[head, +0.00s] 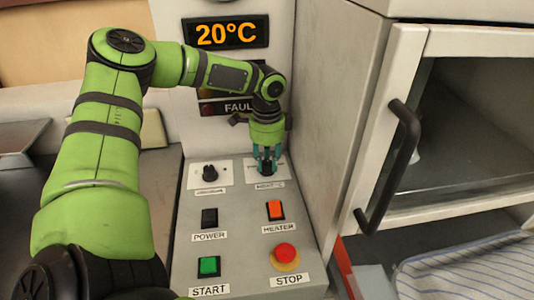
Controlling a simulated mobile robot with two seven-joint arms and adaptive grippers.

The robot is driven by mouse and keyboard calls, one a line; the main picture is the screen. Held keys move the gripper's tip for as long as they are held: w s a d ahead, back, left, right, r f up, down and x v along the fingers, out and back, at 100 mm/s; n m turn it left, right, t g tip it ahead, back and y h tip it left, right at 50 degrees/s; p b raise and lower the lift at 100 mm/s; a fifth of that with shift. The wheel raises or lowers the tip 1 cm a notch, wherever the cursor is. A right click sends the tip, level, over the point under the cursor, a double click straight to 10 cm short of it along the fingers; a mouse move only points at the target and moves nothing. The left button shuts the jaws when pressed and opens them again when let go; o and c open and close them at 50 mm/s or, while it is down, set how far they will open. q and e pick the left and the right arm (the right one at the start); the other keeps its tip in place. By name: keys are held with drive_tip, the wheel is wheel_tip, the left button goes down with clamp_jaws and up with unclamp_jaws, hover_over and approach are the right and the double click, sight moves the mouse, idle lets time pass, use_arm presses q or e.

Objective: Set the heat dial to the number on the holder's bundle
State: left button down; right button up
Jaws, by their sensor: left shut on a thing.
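The heat dial (267,170) is a dark knob at the top right of the sloped control panel, with a label below it that is too small to read surely. My left gripper (267,161) comes down from above and is shut on the dial, with teal fingers at its sides. The fingers hide most of the dial and its pointer. The display (226,34) above reads 20°C in orange. No holder or numbered bundle can be made out. My right gripper is not in view.
The panel (238,254) also bears a second black knob (210,173), POWER (209,217) and HEATER (275,209) switches, a green START button (208,266) and a red STOP button (285,254). A cabinet with a black handle (397,160) stands close on the right, above striped cloth (470,272).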

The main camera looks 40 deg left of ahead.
sight(267, 162)
use_arm(q)
drive_tip(key=c, duration=0.9)
unclamp_jaws()
drive_tip(key=shift+c, duration=0.2)
wheel_tip(267, 162, up, 12)
